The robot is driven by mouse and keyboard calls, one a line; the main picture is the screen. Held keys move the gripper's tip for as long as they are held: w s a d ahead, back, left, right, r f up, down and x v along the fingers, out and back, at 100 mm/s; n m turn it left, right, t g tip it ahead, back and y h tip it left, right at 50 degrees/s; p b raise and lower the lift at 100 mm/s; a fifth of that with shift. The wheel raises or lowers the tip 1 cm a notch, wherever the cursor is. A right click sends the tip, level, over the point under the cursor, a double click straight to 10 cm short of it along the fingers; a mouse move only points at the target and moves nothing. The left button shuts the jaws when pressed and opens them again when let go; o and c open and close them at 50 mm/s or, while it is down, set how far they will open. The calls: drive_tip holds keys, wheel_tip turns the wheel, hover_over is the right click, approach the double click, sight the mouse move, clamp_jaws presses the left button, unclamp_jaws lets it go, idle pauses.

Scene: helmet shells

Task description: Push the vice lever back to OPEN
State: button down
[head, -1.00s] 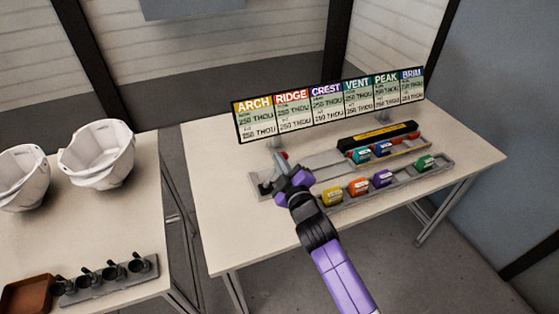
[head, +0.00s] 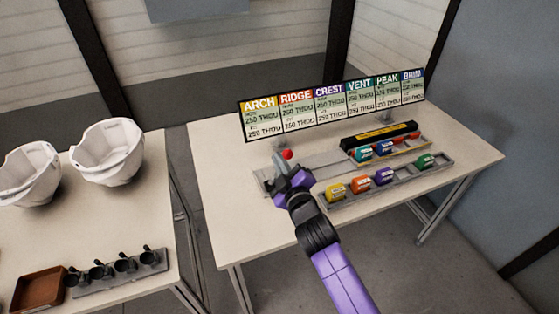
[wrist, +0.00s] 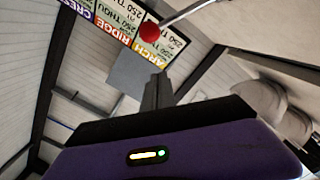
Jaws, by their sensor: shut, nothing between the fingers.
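The vice lever has a red ball knob (head: 287,154), seen at the left end of the bench fixture, just above my gripper. In the wrist view the knob (wrist: 149,31) sits on a thin metal rod (wrist: 188,14) slanting up to the right. My gripper (head: 279,164) is shut and empty, close by the lever. In the wrist view its shut fingers (wrist: 157,88) point up toward the knob, with a gap showing in the picture. Whether the gripper touches the rod cannot be told. The vice body (head: 266,180) is partly hidden behind my gripper.
A sign board (head: 335,105) with coloured headings stands behind the fixture. Coloured blocks sit in a front rack (head: 345,197) and a rear rack to the right, beside a black bar (head: 380,135). White helmet shells (head: 107,152), a brown tray (head: 38,290) and black parts occupy the left table.

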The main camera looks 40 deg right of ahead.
drive_tip(key=b+v, duration=0.1)
drive_tip(key=v, duration=0.6)
drive_tip(key=shift+s+a+b, duration=0.2)
drive_tip(key=shift+s+b, duration=0.1)
drive_tip(key=shift+s, duration=0.05)
drive_tip(key=s+a+m+y, duration=0.1)
drive_tip(key=s+a, duration=0.3)
drive_tip(key=s, duration=0.7)
drive_tip(key=s+a+m+g+y, duration=0.1)
drive_tip(key=s+a+m+y, duration=0.1)
drive_tip(key=s, duration=1)
drive_tip(key=s+a+m+g+y, duration=0.1)
drive_tip(key=s+a+m+y, duration=0.1)
drive_tip(key=s+a, duration=0.4)
drive_tip(key=s+m, duration=0.1)
drive_tip(key=s, duration=0.4)
drive_tip(key=shift+s, duration=0.3)
